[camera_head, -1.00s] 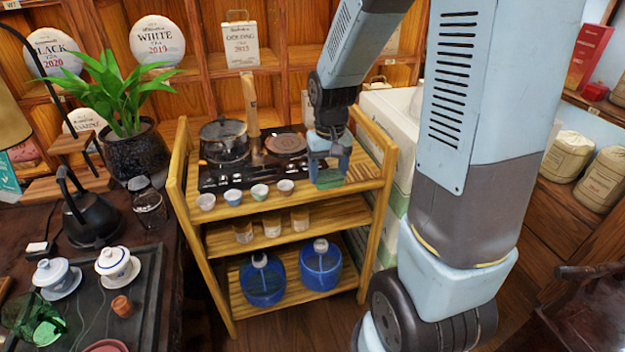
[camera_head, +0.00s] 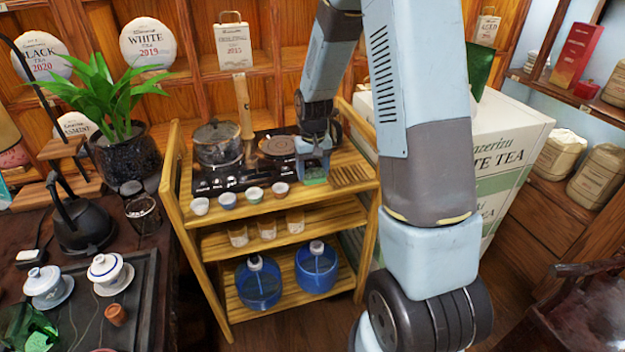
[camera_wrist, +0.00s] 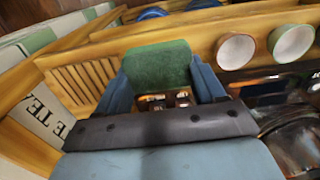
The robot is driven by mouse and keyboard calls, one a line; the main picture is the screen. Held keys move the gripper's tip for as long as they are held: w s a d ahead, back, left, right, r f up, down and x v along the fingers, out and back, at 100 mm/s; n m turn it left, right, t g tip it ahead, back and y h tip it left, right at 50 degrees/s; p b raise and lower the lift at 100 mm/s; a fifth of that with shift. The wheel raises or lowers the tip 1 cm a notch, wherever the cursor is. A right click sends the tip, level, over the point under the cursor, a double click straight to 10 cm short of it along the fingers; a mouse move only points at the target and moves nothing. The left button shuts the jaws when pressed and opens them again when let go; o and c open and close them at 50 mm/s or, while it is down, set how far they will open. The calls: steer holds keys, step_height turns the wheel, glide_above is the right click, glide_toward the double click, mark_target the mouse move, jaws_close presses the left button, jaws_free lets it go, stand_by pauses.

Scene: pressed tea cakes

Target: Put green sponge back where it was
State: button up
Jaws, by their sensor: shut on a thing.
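My gripper (camera_head: 314,168) is over the top shelf of the wooden cart (camera_head: 222,215), right of the small cups. It is shut on the green sponge (camera_wrist: 158,66), which sits between the two blue fingers in the wrist view. In the head view only a small green part of the sponge (camera_head: 314,181) shows below the fingers. It is at or just above the shelf top; I cannot tell if it touches. The slatted part of the shelf (camera_head: 352,176) is just to the right of the gripper.
Several small cups (camera_head: 227,200) line the shelf's front edge, left of my gripper. A black hob (camera_head: 205,184) with a glass pot (camera_head: 218,145) stands behind them. A white tea box (camera_head: 510,150) stands right of the cart. Blue dispensers (camera_head: 317,268) are on the bottom shelf.

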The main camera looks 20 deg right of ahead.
mark_target(312, 188)
steer(key=shift+w+d+f, duration=0.1)
steer(key=shift+w+f, duration=0.6)
steer(key=shift+f, duration=0.2)
steer(key=shift+w+f, duration=0.1)
steer(key=shift+f, duration=1.5)
steer(key=o, duration=1.3)
steer(key=shift+f, duration=0.1)
